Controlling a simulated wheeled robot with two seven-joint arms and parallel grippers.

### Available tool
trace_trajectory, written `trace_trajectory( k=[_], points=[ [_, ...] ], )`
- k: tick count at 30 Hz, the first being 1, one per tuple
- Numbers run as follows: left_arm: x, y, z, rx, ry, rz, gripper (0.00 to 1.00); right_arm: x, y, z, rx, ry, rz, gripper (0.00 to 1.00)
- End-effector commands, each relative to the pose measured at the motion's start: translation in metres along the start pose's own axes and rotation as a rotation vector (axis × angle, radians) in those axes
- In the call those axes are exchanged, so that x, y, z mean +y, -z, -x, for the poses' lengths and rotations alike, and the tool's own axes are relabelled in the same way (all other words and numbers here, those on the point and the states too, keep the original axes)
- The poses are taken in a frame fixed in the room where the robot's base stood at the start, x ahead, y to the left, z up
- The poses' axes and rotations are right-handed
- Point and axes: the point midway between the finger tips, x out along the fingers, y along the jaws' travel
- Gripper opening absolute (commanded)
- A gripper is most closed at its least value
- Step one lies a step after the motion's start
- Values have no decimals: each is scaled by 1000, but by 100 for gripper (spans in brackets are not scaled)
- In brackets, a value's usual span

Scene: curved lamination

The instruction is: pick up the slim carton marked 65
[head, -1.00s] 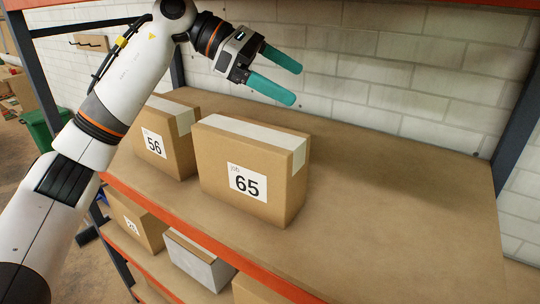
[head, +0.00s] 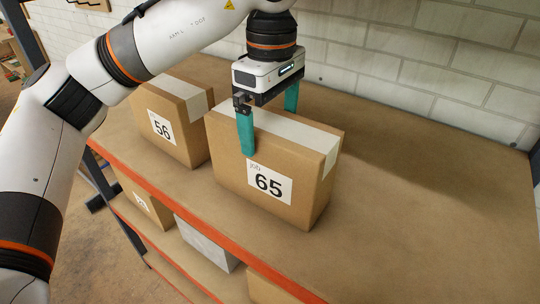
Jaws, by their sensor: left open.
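The slim carton marked 65 (head: 302,195) stands upright on the upper shelf (head: 400,215), with a pale tape strip along its top and the label on its front face. I cannot tell if either finger touches. My right gripper is not in view.
A carton marked 56 (head: 170,122) stands just left, with a narrow gap. The orange shelf edge (head: 190,204) runs along the front. A white brick wall (head: 430,60) closes the back. The shelf to the right is clear. More boxes, one light grey (head: 205,243), sit on the lower shelf.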

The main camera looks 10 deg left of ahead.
Motion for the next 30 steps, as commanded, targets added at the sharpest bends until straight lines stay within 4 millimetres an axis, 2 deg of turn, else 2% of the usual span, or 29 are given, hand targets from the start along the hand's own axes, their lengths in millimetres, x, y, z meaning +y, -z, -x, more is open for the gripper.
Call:
trace_trajectory(
  k=[4,9,17,28,30],
  points=[
    [0,0,-20,2,-3,0,100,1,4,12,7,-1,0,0],
    [0,0,-42,3,-1,1,100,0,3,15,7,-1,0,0],
    [-1,0,-46,3,2,1,100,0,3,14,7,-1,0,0],
    [-1,0,-45,4,2,2,41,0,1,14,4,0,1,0],
    [-1,0,-44,4,4,2,39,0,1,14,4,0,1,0]
  ],
)
